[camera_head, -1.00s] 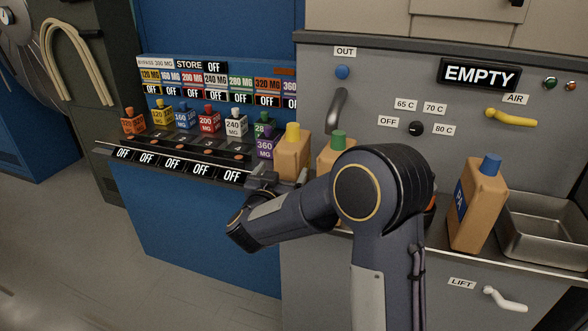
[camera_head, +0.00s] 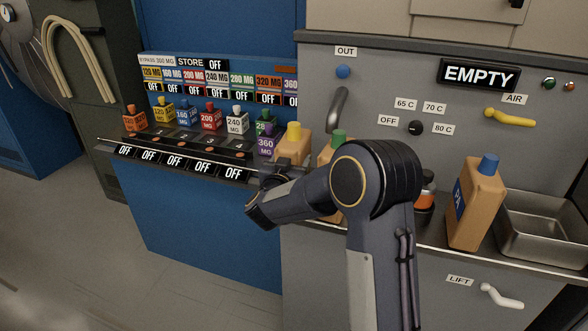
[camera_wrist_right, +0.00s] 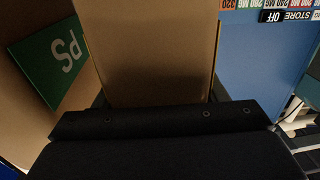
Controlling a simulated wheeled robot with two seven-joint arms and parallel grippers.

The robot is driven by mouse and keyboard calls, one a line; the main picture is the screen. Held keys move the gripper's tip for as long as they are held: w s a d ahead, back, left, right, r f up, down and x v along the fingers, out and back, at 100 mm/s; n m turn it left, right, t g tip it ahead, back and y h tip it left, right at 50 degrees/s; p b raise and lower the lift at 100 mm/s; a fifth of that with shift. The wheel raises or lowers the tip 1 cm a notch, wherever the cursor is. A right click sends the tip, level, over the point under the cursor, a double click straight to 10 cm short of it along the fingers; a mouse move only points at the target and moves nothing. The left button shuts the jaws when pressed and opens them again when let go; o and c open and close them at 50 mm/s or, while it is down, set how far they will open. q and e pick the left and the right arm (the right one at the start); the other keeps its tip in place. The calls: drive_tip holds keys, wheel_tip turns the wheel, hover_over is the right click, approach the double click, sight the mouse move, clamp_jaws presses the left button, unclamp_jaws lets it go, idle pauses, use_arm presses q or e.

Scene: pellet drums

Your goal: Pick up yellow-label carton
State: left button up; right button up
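The yellow-capped tan carton (camera_head: 291,147) stands at the left end of the grey counter; its label is not visible. In the right wrist view a plain tan carton face (camera_wrist_right: 150,50) fills the middle. My right gripper (camera_head: 277,172) is at the yellow-capped carton's lower front, partly hidden by its own wrist. In the wrist view its fingers (camera_wrist_right: 156,98) lie apart, one on each side of the carton; contact is unclear. A green-capped carton (camera_head: 337,149) stands just right, partly behind my arm; its green PS label (camera_wrist_right: 62,62) shows in the wrist view. My left gripper is out of view.
A blue-capped PA carton (camera_head: 476,205) stands farther right, beside a metal basin (camera_head: 545,232). A dark jar with an orange band (camera_head: 426,194) is behind my arm. Several small coloured bottles (camera_head: 210,118) line the blue dispenser at left.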

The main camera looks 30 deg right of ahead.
sight(291, 142)
drive_tip(key=c, duration=0.7)
drive_tip(key=shift+r, duration=0.1)
drive_tip(key=shift+c, duration=0.6)
wheel_tip(291, 142, up, 10)
drive_tip(key=shift+p, duration=0.3)
